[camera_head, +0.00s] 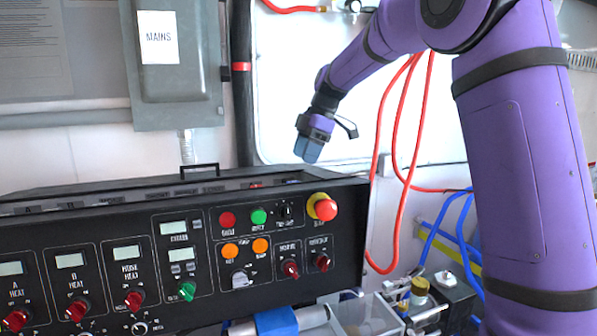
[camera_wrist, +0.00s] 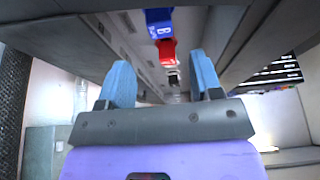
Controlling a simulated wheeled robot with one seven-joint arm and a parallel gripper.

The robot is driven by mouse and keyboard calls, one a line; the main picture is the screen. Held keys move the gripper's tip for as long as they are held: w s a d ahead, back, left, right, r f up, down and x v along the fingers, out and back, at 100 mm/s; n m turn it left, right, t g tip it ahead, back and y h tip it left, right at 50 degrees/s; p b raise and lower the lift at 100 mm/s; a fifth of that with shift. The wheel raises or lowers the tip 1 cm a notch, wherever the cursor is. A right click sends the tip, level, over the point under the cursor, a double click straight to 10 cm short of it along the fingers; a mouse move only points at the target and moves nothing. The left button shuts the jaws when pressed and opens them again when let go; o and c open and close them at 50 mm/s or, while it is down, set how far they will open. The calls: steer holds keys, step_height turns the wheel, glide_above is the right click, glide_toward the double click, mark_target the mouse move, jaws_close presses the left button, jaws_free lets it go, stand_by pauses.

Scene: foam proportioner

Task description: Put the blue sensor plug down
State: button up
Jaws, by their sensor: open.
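A blue block marked with a white letter, which looks like the blue sensor plug (camera_wrist: 158,20), sits at the top of the wrist view in a narrow channel. My gripper (camera_wrist: 160,66) is open, its two blue fingers apart with nothing held between them. The blue block lies beyond the fingertips and apart from them. In the head view my gripper (camera_head: 309,150) hangs pointing down above the back right of the black control console (camera_head: 190,292). The blue block cannot be made out clearly there.
A red block (camera_wrist: 166,50) and smaller dark and pale blocks line up behind the blue one in the channel. A grey MAINS box (camera_head: 178,90) is on the wall to the left. Red hoses (camera_head: 381,130) hang right of my gripper. A red-and-yellow stop button (camera_head: 323,208) rises from the console.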

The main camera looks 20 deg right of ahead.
steer(key=s+d+r+m+t+h, duration=0.1)
steer(key=s+r+m, duration=0.3)
steer(key=s, duration=0.7)
steer(key=s+d+r+m+t+h, duration=0.1)
steer(key=s+r+m+t, duration=0.1)
steer(key=s+m, duration=0.6)
steer(key=s+f+m+t+h, duration=0.1)
steer(key=s+f+m, duration=0.2)
steer(key=s, duration=0.6)
steer(key=s+d+f+m+t+h, duration=0.1)
steer(key=s+f+m, duration=0.2)
steer(key=s, duration=0.6)
step_height(320, 180, down, 2)
steer(key=shift+s+d+f, duration=0.2)
steer(key=shift+s+d, duration=0.1)
